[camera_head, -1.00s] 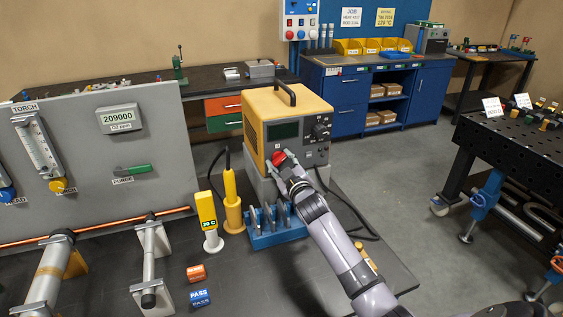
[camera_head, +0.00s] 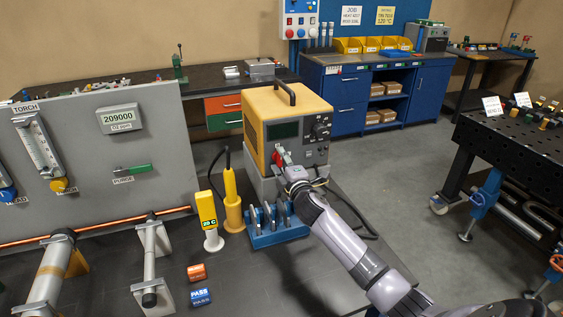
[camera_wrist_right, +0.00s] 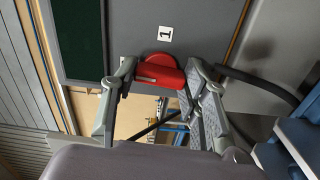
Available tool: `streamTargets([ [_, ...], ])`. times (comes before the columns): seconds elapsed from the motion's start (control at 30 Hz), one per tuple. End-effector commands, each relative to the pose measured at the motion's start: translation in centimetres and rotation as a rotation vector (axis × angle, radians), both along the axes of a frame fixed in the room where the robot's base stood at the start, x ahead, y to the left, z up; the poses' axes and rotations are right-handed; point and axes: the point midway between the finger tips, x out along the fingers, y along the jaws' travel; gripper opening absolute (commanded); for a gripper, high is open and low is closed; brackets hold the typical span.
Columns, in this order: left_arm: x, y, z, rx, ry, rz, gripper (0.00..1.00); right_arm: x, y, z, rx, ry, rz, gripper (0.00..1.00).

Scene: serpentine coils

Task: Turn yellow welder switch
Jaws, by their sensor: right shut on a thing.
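The yellow welder (camera_head: 260,105) stands at the centre of the head view, with a grey front panel, a dark display (camera_head: 283,131) and a black top handle. Its red switch knob (camera_head: 279,153) is low on the panel, partly hidden by my right gripper (camera_head: 283,160). In the right wrist view the red knob (camera_wrist_right: 160,72) lies between the fingers of my right gripper (camera_wrist_right: 160,78), which is shut on it. A white label "1" (camera_wrist_right: 165,35) sits beside the knob. My left gripper is not in view.
A blue rack (camera_head: 277,237) and a yellow cylinder tool (camera_head: 231,200) stand in front of the welder. A yellow gauge (camera_head: 208,215) is to their left. A grey panel (camera_head: 90,180) fills the left side. A black cable runs right of the welder.

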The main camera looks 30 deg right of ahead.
Motion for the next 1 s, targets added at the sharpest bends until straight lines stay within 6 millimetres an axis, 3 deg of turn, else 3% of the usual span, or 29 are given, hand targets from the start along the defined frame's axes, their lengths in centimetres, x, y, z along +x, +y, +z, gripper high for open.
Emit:
streamTargets([
  [0.77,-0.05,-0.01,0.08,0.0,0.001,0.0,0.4,-0.01,0.03,-0.12,-0.105,0.027,0.0,0.14],
  [0.8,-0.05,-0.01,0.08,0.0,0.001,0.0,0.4,-0.01,0.03,-0.12,-0.105,0.027,0.0,0.43],
  [1.0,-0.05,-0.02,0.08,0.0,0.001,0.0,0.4,-0.01,0.02,-0.09,-0.102,0.026,0.0,0.56],
])
